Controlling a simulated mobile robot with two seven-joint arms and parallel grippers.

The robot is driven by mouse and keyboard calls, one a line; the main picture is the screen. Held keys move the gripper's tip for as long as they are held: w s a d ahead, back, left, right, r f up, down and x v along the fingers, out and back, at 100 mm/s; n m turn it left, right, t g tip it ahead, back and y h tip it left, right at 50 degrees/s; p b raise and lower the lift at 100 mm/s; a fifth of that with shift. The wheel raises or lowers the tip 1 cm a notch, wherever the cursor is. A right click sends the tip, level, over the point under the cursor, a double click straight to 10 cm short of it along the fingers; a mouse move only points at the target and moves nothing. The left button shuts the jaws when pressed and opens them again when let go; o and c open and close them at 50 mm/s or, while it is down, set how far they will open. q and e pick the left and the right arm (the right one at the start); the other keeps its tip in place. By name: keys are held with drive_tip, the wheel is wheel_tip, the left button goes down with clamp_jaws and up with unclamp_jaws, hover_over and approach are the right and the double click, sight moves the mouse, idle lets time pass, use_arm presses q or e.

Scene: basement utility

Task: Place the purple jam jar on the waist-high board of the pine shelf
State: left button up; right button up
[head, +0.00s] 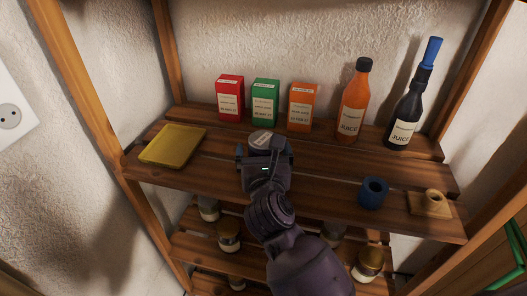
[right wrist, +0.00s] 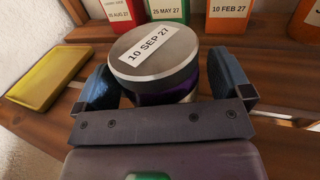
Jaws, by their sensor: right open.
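The purple jam jar (right wrist: 165,90) has a grey lid with a "10 SEP 27" label, and a strip of its purple body shows below the lid in the right wrist view. Its lid (head: 262,138) also shows in the head view, above the wooden board (head: 205,168) of the pine shelf. My right gripper (head: 264,152) is open, with one blue finger on each side of the jar, in the right wrist view too (right wrist: 163,88). A narrow gap shows between the jar and the fingers. The jar's base is hidden by the gripper. My left gripper is not in view.
A yellow tray (head: 173,145) lies left. Red (head: 230,98), green (head: 265,100) and orange (head: 303,106) boxes stand behind the jar. An orange juice bottle (head: 353,105) and a dark bottle (head: 405,118) stand right. A blue cup (head: 373,192) and a wooden piece (head: 430,204) sit front right. Jars stand below.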

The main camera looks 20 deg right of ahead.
drive_tip(key=shift+r, duration=0.1)
drive_tip(key=shift+r, duration=0.2)
drive_tip(key=v, duration=1.2)
drive_tip(key=shift+f, duration=0.1)
